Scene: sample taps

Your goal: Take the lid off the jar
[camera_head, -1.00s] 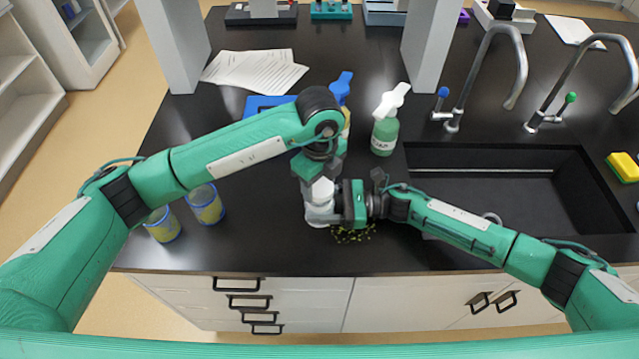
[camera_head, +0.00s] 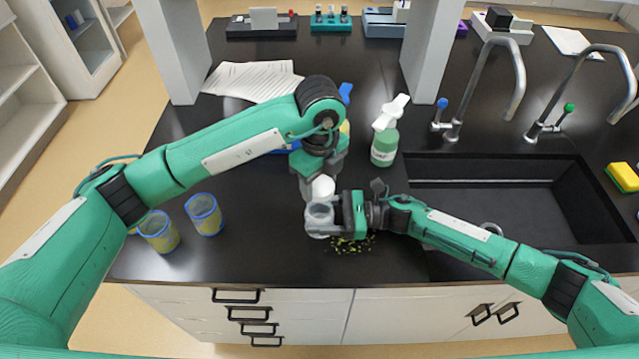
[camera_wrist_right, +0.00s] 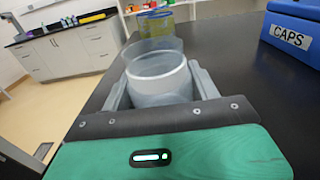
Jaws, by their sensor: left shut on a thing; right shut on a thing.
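The clear jar (camera_head: 318,222) is upright near the front of the black counter, and its open mouth shows. My right gripper (camera_head: 332,214) is shut around it from the right. In the right wrist view the jar (camera_wrist_right: 160,86) sits between both fingers. The round white lid (camera_head: 322,188) is just above and behind the jar's mouth in the head view, apart from it. My left gripper (camera_head: 318,183) points down from above and is shut on the lid. Its fingers partly hide the lid.
Two blue-rimmed cups (camera_head: 157,232) (camera_head: 204,214) stand to the left. Yellow-green bits (camera_head: 350,244) lie beside the jar. A green bottle (camera_head: 384,148) stands behind, and a blue box marked CAPS (camera_wrist_right: 290,42) is partly hidden by my left arm in the head view. A sink (camera_head: 515,205) is at right.

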